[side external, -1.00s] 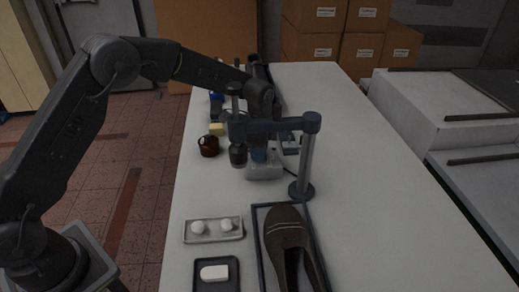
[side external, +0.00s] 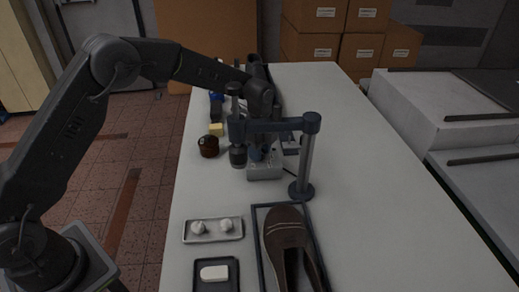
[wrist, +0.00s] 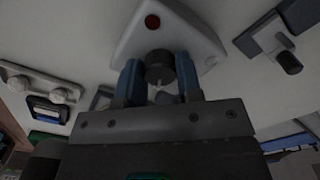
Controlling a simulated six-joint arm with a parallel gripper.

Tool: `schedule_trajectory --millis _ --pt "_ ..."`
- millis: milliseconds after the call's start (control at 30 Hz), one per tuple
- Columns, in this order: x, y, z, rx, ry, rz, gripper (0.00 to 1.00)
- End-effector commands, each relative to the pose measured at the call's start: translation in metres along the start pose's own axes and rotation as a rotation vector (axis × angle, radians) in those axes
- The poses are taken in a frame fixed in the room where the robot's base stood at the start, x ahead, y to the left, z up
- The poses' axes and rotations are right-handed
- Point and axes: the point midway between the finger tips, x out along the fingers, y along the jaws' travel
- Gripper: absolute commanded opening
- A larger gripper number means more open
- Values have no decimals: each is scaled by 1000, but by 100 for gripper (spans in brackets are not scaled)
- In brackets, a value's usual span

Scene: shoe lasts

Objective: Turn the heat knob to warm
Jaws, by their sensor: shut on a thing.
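The heat knob (wrist: 160,66) is a dark round knob with a pale pointer mark, on a light grey housing (wrist: 190,38) with a red lamp (wrist: 152,21). My gripper (wrist: 159,80) has its two blue fingers on either side of the knob and is shut on it. In the side view the housing (side external: 264,172) sits on the table, with my gripper (side external: 257,153) down at it. The knob is hidden there, and I cannot read its dial setting.
A dark post with a crossarm (side external: 275,126) stands close in front of my gripper. A brown shoe (side external: 287,230) lies in a framed tray. A tray with two white knobs (side external: 213,238), a brown jar (side external: 208,146) and a yellow block (side external: 216,129) are nearby. The table's right side is clear.

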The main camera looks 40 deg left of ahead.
Motion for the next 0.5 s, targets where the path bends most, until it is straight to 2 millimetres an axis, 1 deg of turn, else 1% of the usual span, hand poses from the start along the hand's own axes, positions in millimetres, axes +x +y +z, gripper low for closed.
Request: schedule_trajectory --millis 267,300,500 --pt "-1 0 0 -1 1 -2 9" --pt "-1 0 0 -1 1 -2 35" --pt "0 0 0 -1 0 -1 54"
